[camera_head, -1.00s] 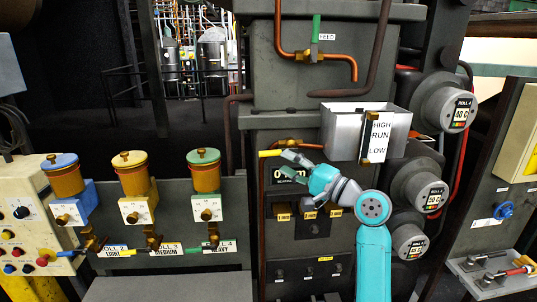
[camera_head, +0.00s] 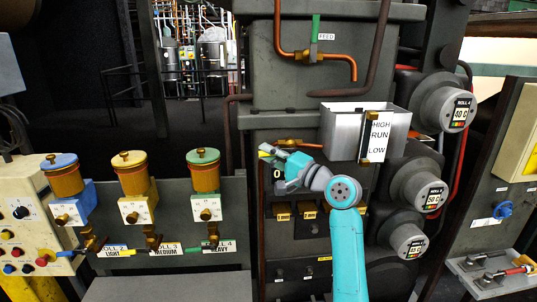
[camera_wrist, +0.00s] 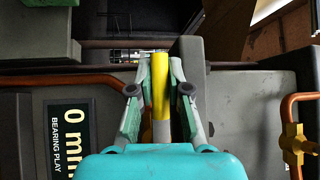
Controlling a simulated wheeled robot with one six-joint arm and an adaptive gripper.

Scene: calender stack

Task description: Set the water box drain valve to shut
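The water box (camera_head: 340,130) is an open metal box with a HIGH, RUN, LOW gauge. A copper pipe leaves its lower left side to a brass drain valve (camera_head: 287,142) with a yellow handle (camera_head: 263,154), pointing left in the head view. My gripper (camera_head: 270,152) is at this handle and partly hides it. In the wrist view the yellow handle (camera_wrist: 160,85) stands lengthwise between my fingers (camera_wrist: 160,90). The fingers are drawn in close on both sides of it, and they look shut on it. Most of the valve body is hidden in the wrist view.
The bearing play display (camera_wrist: 72,140) is close below the handle. A green-handled feed valve (camera_head: 316,35) is above. Drip cups (camera_head: 130,175) stand on the left panel. Roll gauges (camera_head: 460,108) are at right. A second brass valve (camera_wrist: 295,145) shows at the wrist view's right.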

